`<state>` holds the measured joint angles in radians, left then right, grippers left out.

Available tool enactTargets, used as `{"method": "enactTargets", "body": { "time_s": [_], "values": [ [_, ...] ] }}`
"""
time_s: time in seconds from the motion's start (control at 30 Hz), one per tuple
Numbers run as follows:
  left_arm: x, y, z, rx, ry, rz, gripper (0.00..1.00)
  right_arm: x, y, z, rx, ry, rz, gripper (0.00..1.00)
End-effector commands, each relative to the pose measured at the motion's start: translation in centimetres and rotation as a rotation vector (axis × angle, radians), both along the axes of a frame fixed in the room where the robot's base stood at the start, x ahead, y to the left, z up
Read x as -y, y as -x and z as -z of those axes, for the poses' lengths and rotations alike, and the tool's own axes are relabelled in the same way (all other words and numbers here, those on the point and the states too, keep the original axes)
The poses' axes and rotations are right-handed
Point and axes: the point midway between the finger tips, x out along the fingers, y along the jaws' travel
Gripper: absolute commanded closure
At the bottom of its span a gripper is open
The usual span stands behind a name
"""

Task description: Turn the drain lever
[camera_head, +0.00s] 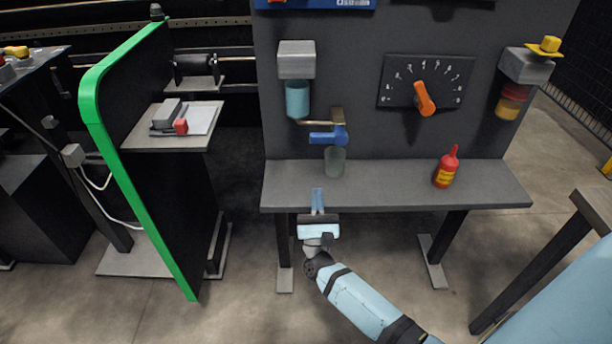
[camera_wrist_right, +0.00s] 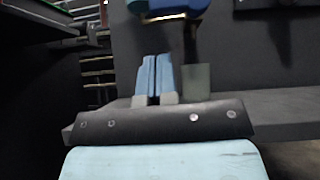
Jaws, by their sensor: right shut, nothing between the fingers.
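The drain lever (camera_head: 328,136) is a blue handle on a brass pipe (camera_head: 316,123) fixed to the dark panel; which way it is turned is hard to tell. A teal glass cup (camera_head: 297,98) is mounted under a grey block left of it. A greenish glass (camera_head: 335,161) stands on the shelf below the lever. My right gripper (camera_head: 317,192) is shut and empty, in front of the shelf edge, below and apart from the lever. In the right wrist view, its blue fingers (camera_wrist_right: 153,75) are together, with a blue part (camera_wrist_right: 165,6) at the top edge. My left gripper is out of view.
The grey shelf (camera_head: 400,195) runs along the panel. A red bottle (camera_head: 447,167) stands on it to the right. An orange dial (camera_head: 424,99) is above. A green-edged divider (camera_head: 100,110) stands at left. The shelf is clear between glass and bottle.

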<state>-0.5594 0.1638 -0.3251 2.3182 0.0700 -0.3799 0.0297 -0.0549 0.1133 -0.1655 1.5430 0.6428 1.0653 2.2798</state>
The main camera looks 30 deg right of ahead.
Motion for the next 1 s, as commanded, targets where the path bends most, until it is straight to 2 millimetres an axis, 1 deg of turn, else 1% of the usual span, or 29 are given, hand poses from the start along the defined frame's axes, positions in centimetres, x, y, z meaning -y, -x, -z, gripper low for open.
{"method": "enactTargets", "body": {
  "time_s": [0.03,0.17,0.5,0.7,0.83,1.0],
  "values": [
    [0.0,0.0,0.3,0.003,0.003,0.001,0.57,0.2,-0.1,0.3,0.023,-0.022,-0.006,1.00],
    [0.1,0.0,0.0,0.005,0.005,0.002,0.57,0.7,-0.6,-0.5,0.041,-0.038,-0.013,1.00],
    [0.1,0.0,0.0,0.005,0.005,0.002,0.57,2.9,-4.2,-4.8,0.039,-0.035,-0.013,1.00],
    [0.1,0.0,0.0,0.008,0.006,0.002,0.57,3.8,-5.7,-6.5,0.037,-0.035,-0.013,1.00],
    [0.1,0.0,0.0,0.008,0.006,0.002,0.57,4.0,-6.0,-6.9,0.035,-0.034,-0.013,1.00],
    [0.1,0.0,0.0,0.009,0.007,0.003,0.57,4.0,-6.1,-6.9,0.035,-0.034,-0.013,1.00]
  ]
}}
